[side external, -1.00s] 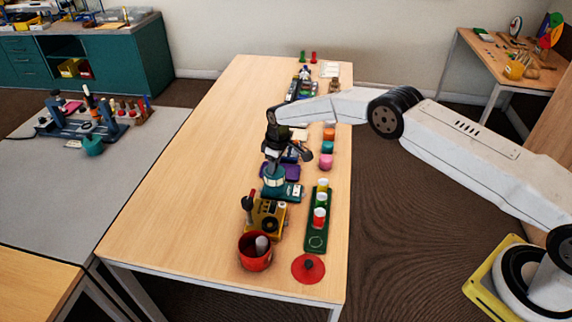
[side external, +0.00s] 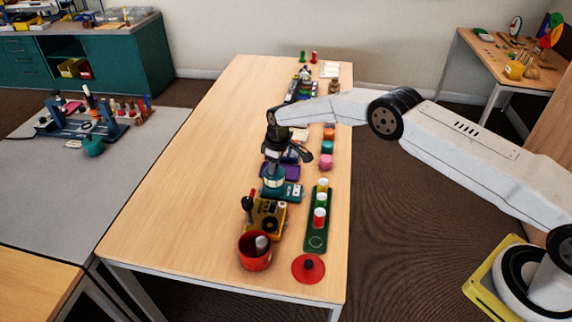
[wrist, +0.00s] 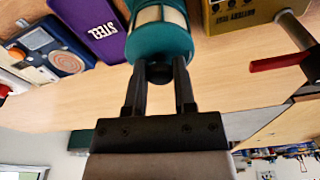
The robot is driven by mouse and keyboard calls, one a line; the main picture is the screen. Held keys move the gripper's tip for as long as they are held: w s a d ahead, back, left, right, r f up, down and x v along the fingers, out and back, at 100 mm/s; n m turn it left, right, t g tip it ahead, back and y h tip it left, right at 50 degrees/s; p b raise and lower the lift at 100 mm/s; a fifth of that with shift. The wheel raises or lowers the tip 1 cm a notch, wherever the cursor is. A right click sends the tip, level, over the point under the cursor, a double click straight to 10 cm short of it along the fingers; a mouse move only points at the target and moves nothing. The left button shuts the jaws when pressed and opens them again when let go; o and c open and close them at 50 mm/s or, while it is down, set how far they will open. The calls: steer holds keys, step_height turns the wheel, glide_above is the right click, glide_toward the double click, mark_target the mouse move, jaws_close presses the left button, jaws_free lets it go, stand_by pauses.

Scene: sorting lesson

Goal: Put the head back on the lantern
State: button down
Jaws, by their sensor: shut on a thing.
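The lantern head (side external: 273,180) is teal with cream windows; it also shows in the wrist view (wrist: 158,44). My gripper (side external: 274,160) is shut on the dark knob at the end of the head, with one finger on each side of it in the wrist view (wrist: 159,76). In the side view the head appears over or beside a teal base (side external: 291,191) with pale marks. I cannot tell whether the head touches this base. The lantern's body is not clearly seen apart from it.
A yellow box (side external: 267,222), red bucket (side external: 254,262) and red lid (side external: 308,269) stand nearer the camera. A green rack (side external: 315,236) with cups is at right. A purple STEEL tray (wrist: 95,28) lies close by. The table's left half (side external: 170,200) is clear.

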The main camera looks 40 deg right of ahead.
stand_by(0.3)
jaws_free()
stand_by(0.3)
steer(key=shift+r, duration=0.1)
steer(key=shift+r, duration=3.4)
jaws_close()
steer(key=shift+f, duration=2.55)
